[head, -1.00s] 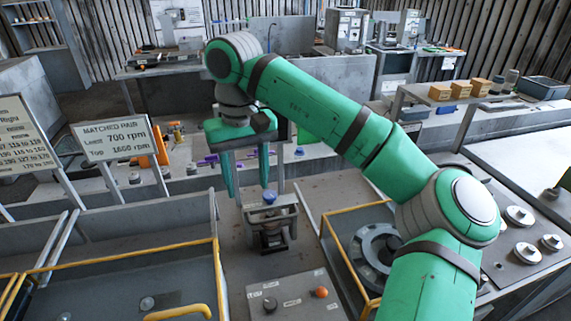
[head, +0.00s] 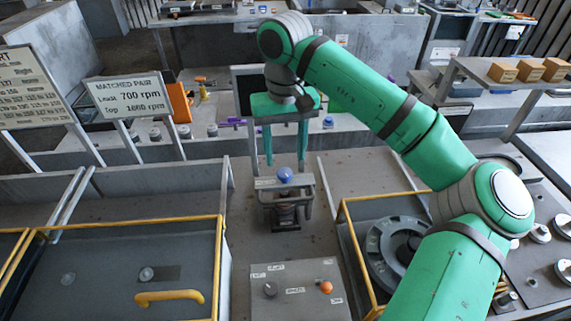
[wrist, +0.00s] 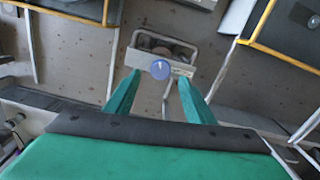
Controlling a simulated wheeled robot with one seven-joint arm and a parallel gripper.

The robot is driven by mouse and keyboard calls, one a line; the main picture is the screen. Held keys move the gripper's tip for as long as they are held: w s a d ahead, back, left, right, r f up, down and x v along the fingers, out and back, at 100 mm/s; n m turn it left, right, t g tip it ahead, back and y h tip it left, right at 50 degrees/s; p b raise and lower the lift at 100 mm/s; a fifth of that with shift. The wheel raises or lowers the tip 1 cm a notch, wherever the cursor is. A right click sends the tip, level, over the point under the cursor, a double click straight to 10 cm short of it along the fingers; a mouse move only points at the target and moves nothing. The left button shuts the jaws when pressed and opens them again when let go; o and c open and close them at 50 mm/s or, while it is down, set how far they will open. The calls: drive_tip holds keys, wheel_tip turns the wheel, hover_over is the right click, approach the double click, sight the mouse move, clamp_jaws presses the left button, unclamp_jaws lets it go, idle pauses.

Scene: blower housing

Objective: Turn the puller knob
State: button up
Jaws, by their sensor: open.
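The puller knob is a small blue round cap (head: 285,174) with a white pointer mark, on top of a grey puller frame (head: 306,208) standing on the grey floor plate. In the wrist view the knob (wrist: 160,69) shows in the gap between the fingertips, with the puller frame (wrist: 190,45) around it. My gripper (head: 285,162) is open and empty, its two green fingers pointing down. The fingertips appear close to the knob, one to each side in the picture. I see no contact, and the exact height gap cannot be told.
A control box (head: 293,292) with a grey and an orange knob stands in front of the puller. Yellow-railed bays lie on both sides, the right one holding a round grey housing (head: 390,250). A sign (head: 128,97) reads "MATCHED PAIR". Floor beside the puller is clear.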

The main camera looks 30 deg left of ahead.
sight(285, 172)
drive_tip(key=shift+f, duration=2.45)
drive_tip(key=c, duration=1.1)
